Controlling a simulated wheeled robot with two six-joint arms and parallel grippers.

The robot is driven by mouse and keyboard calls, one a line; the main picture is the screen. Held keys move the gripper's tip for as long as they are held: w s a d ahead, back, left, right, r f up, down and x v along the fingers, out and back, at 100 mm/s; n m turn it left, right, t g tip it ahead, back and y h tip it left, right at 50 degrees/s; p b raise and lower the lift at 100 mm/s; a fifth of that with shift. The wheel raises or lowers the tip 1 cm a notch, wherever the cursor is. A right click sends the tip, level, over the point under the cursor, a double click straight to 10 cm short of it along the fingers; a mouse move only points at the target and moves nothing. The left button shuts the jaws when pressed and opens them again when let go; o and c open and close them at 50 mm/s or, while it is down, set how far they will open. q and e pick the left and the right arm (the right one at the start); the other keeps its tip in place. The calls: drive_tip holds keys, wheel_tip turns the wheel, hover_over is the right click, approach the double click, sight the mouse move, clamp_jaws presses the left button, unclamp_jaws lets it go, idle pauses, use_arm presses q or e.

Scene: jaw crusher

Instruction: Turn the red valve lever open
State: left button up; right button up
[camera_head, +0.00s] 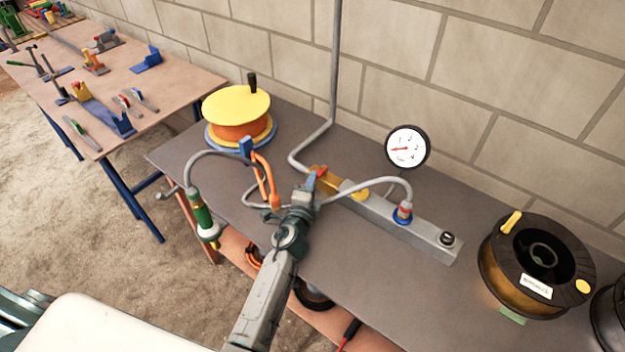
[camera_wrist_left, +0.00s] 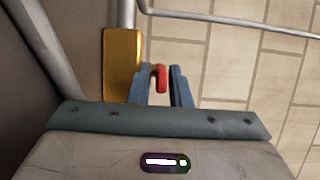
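The red valve lever (camera_wrist_left: 160,77) shows in the left wrist view between the two blue fingers of my left gripper (camera_wrist_left: 161,80). A narrow gap seems to show on the right of the lever; contact on the left is unclear. In the head view my left gripper (camera_head: 310,183) is at the brass valve block (camera_head: 325,178), with the red lever (camera_head: 322,173) just past its fingertips and partly hidden. The brass block (camera_wrist_left: 122,65) stands just left of the fingers in the wrist view. My right gripper is not in view.
A grey manifold bar (camera_head: 400,225) with a hose fitting runs right from the valve on the dark bench (camera_head: 300,115). A white pressure gauge (camera_head: 407,147) stands behind it. A yellow reel (camera_head: 237,105) is left, a black spool (camera_head: 540,255) right. A grey pipe (camera_head: 335,70) rises along the wall.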

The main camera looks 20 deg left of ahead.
use_arm(q)
drive_tip(key=shift+w, duration=0.65)
